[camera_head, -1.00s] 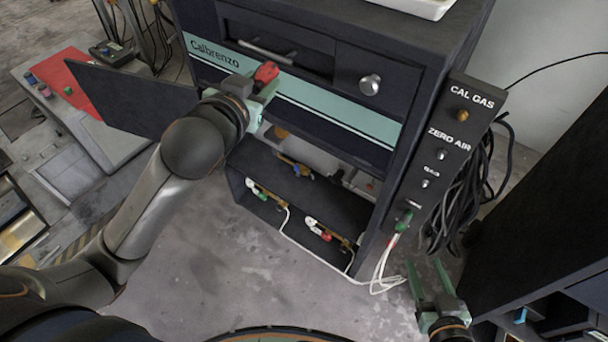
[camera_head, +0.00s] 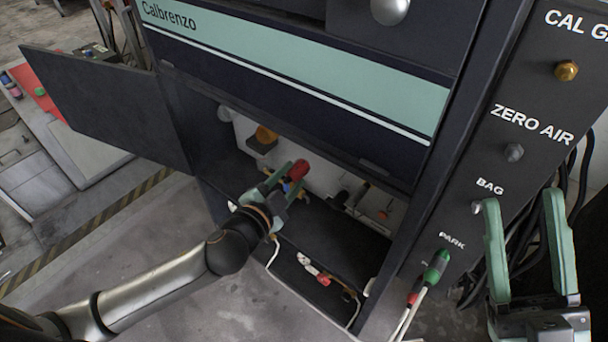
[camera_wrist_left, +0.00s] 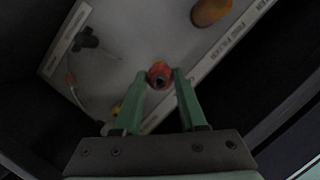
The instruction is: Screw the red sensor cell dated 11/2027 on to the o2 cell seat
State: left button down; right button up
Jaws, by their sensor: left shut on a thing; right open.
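My left gripper (camera_head: 283,182) is inside the open lower compartment of the cabinet, shut on a red cell (camera_head: 298,170). In the left wrist view the red cell (camera_wrist_left: 159,75) sits between the tips of my left gripper (camera_wrist_left: 160,84), with a dark round opening showing in its end. Its date cannot be read. No cell seat can be clearly made out by a label. My right gripper (camera_head: 527,210) is open and empty, in front of the side panel at the right.
A pale panel (camera_wrist_left: 125,45) with an orange knob (camera_wrist_left: 211,10) lies inside the cabinet. The cabinet door (camera_head: 100,100) stands open at the left. Fittings on a white hose (camera_head: 314,268) lie on the lower shelf. A green connector (camera_head: 437,266) sits at PARK.

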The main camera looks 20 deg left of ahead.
aim_at(308, 166)
pick_arm(q)
jog(key=shift+w+d+f, duration=0.15)
jog(key=shift+w+f, duration=0.3)
jog(key=shift+w, duration=0.05)
jog(key=shift+w+d+r, duration=0.1)
jog(key=shift+w+d, duration=0.2)
jog(key=shift+w, duration=0.4)
jog(key=shift+w+d+b, duration=0.2)
jog(key=shift+w+d, duration=0.05)
jog(key=shift+w, duration=0.45)
jog(key=shift+w+d+b, duration=0.2)
jog(key=shift+w+d, duration=0.05)
jog(key=shift+w, duration=0.45)
jog(key=shift+w+d+b, duration=0.2)
jog(key=shift+w+d, duration=0.05)
jog(key=shift+w, duration=0.45)
jog(key=shift+p, duration=0.3)
jog(key=shift+w+d+p, duration=0.15)
jog(key=shift+w+p, duration=0.3)
jog(key=shift+p, duration=0.05)
jog(key=shift+w+d, duration=0.1)
jog(key=shift+w, duration=0.15)
jog(key=shift+m, duration=0.3)
